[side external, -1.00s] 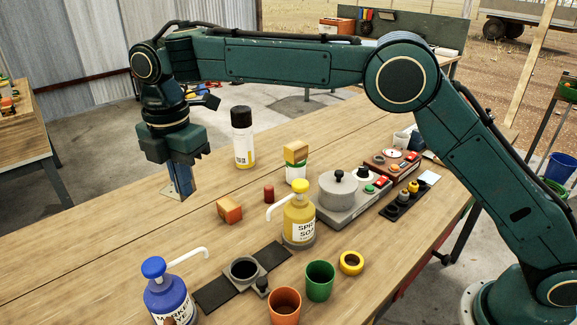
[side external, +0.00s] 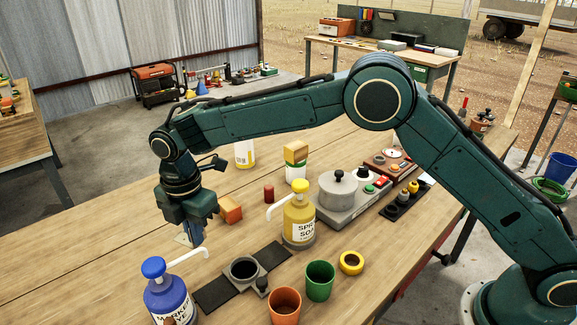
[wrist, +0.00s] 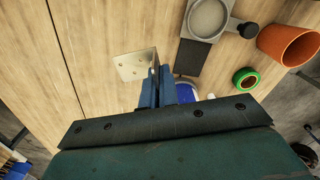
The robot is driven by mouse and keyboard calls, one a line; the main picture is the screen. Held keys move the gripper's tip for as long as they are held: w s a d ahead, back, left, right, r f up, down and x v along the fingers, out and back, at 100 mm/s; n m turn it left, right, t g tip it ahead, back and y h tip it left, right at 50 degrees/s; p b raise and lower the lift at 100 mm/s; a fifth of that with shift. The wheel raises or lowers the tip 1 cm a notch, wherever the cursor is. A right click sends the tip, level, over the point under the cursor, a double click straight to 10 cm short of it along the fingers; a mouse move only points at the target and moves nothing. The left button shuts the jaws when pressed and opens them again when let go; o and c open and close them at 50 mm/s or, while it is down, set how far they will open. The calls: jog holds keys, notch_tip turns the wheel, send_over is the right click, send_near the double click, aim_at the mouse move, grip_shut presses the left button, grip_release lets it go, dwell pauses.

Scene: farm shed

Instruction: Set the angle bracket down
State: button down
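The angle bracket (wrist: 133,66) is a pale metal piece with a flat plate with holes and an upright flange. In the wrist view the flange stands between the blue fingers of my gripper (wrist: 156,93), which look shut on it. In the side view my gripper (side external: 198,239) points down, low over the left part of the wooden table (side external: 112,232). Only a pale sliver of the bracket (side external: 183,239) shows there, left of the fingers. I cannot tell whether its plate touches the wood.
The blue dye bottle (side external: 167,295) stands close in front of my gripper. An orange block (side external: 230,209) sits just behind it to the right. A grey cup holder (side external: 261,268) on a dark strip and the yellow soap bottle (side external: 299,222) are to the right. Bare wood lies left.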

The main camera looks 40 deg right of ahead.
jog(key=shift+f, duration=1.75)
jog(key=shift+f, duration=2.1)
jog(key=shift+f, duration=0.15)
jog(key=c, duration=1.7)
grip_release()
notch_tip(320, 180, up, 12)
jog(key=shift+f, duration=0.1)
jog(key=shift+r, duration=0.25)
